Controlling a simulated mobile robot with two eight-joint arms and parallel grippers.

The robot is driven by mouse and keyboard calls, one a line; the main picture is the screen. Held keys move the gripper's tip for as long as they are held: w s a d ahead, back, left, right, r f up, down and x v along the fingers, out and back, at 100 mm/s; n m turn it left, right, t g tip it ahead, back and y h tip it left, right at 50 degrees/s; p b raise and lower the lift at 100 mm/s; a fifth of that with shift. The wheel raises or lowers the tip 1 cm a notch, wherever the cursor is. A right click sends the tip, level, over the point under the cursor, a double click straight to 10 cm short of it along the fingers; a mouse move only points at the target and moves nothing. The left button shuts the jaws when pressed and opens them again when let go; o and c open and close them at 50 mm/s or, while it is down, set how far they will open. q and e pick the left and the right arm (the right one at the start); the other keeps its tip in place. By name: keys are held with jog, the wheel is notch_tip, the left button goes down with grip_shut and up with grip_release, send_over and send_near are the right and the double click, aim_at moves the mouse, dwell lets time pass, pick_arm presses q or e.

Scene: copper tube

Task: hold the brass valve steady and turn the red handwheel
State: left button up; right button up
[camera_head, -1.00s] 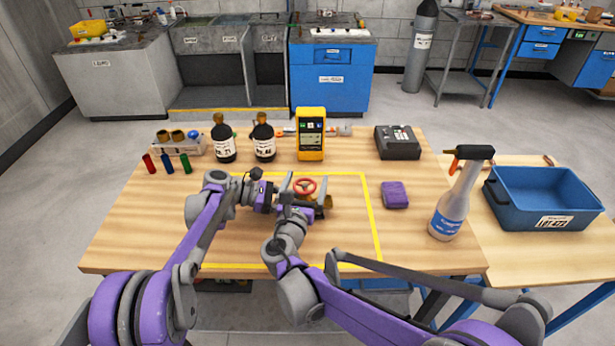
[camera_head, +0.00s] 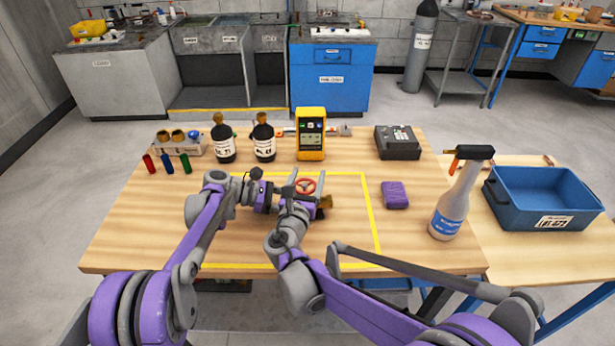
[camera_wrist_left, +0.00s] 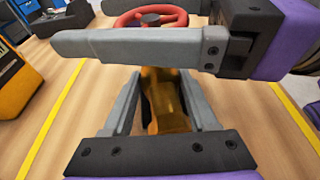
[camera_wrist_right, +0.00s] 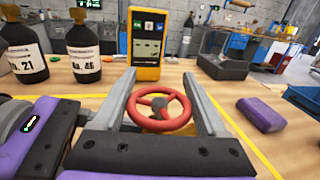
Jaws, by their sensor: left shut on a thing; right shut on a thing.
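The brass valve (camera_wrist_left: 168,100) stands between the fingers of my left gripper (camera_wrist_left: 162,105), which is shut on its body. In the head view the valve (camera_head: 325,203) is mostly hidden behind my grippers. The red handwheel (camera_wrist_right: 160,112) sits on top of the valve, its round rim facing up. My right gripper (camera_wrist_right: 162,105) is shut on the handwheel, one finger on each side of the rim. The handwheel (camera_head: 306,186) also shows in the head view. In the left wrist view, a right gripper finger crosses in front of the wheel (camera_wrist_left: 150,16).
A yellow meter (camera_head: 311,134) and two dark bottles (camera_head: 263,142) stand behind the valve. A purple block (camera_head: 395,195) lies to the right, with a spray bottle (camera_head: 450,205) beyond it. Yellow tape (camera_head: 372,220) marks a mostly clear area of the table.

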jog(key=shift+a+r+n+y, duration=0.1)
jog(key=shift+a+n+y, duration=0.1)
jog(key=shift+n+y, duration=0.75)
jog(key=shift+a+f+n+y, duration=0.15)
jog(key=shift+n+y, duration=0.35)
jog(key=shift+y, duration=0.8)
jog(key=shift+a+r+n+y, duration=0.15)
jog(key=shift+a+n+y, duration=0.1)
jog(key=shift+n+y, duration=0.7)
jog(key=shift+y, duration=0.4)
jog(key=o, duration=1.3)
jog(key=s+d, duration=0.2)
jog(key=s, duration=0.9)
jog(key=shift+s, duration=0.4)
